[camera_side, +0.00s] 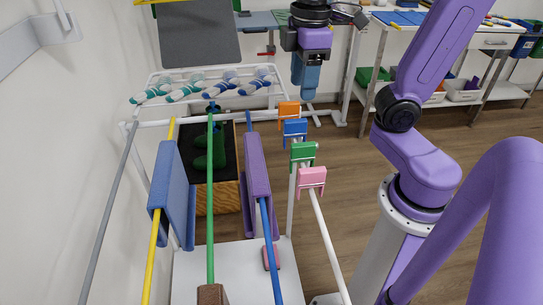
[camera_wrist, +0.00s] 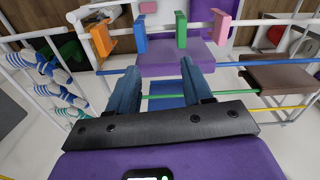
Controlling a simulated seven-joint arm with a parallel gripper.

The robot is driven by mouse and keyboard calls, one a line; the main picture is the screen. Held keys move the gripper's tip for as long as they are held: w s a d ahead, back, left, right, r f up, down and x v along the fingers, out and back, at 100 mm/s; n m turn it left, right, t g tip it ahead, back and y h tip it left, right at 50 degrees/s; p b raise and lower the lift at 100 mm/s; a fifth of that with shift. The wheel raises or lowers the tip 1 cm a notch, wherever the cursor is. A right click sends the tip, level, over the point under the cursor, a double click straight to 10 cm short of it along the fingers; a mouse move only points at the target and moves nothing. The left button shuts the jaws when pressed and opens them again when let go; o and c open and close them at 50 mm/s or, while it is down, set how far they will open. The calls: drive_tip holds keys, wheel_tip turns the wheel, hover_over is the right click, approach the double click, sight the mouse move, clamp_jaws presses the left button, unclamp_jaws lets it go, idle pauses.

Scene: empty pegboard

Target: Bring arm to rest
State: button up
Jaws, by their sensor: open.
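My gripper (camera_side: 304,92) hangs in the air at the back of the side view, pointing down. It is beyond the orange clip and apart from the rack. In the wrist view its two blue fingers (camera_wrist: 158,75) stand well apart with nothing held between them. My arm rises at the right of the side view.
A rack holds grey, yellow, green, blue and white rods. A blue cloth (camera_side: 170,195) and a purple cloth (camera_side: 257,180) hang on it. Orange (camera_side: 289,111), blue (camera_side: 295,130), green (camera_side: 302,153) and pink (camera_side: 312,178) clips sit on the white rod.

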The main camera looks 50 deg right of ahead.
drive_tip(key=s+a+f+n, duration=0.1)
drive_tip(key=s+f+n, duration=0.1)
drive_tip(key=s+f, duration=0.8)
drive_tip(key=shift+s+a+f, duration=0.35)
drive_tip(key=shift+s, duration=0.2)
